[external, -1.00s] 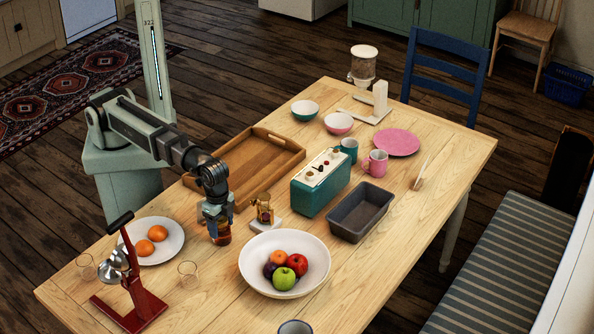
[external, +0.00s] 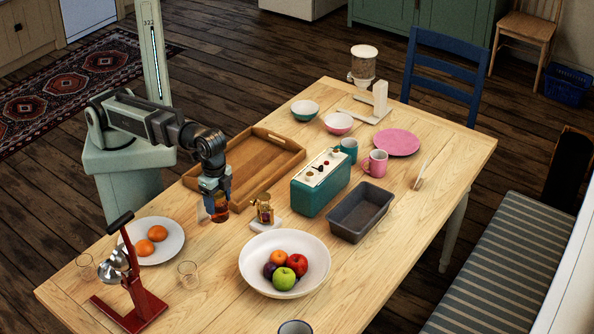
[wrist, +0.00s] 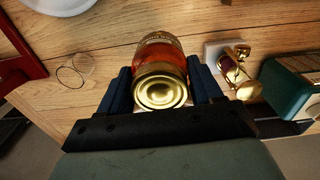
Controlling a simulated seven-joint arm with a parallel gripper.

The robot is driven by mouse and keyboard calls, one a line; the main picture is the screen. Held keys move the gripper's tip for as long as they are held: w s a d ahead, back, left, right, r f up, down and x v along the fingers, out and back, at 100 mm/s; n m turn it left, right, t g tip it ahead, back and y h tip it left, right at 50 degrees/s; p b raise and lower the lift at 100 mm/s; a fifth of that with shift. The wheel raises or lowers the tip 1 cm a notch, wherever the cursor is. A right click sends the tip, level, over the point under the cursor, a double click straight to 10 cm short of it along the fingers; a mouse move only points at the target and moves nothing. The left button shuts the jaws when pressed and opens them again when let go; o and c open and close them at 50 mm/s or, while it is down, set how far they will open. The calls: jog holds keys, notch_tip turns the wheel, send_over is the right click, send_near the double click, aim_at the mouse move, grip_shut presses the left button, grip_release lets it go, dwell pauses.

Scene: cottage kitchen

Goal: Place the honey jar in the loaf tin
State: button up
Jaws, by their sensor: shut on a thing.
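The honey jar (wrist: 160,68), amber with a gold lid, is held between the two dark fingers of my gripper (wrist: 162,88) in the wrist view. In the external view my gripper (external: 216,197) is shut on the jar (external: 219,212), above the table near the front of the wooden tray. The loaf tin (external: 361,212), dark grey and rectangular, stands empty on the table to the right, beyond the teal toaster.
The teal toaster (external: 320,184) and a brass-topped item on a white base (external: 264,212) stand between the jar and the tin. A white fruit bowl (external: 253,265) is in front. A wooden tray (external: 262,145), a plate of oranges (external: 172,251) and a red press (external: 135,290) are nearby.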

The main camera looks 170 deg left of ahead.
jog(key=w+a+r, duration=0.1)
jog(key=w+a, duration=0.2)
jog(key=a, duration=1.7)
jog(key=n, duration=0.1)
send_over(360, 222)
jog(key=f, duration=0.1)
jog(key=shift+s+f, duration=0.1)
jog(key=shift+f, duration=4.5)
jog(key=shift+f, duration=0.1)
jog(key=o, duration=1.4)
jog(key=shift+c, duration=0.2)
notch_tip(360, 222, up, 12)
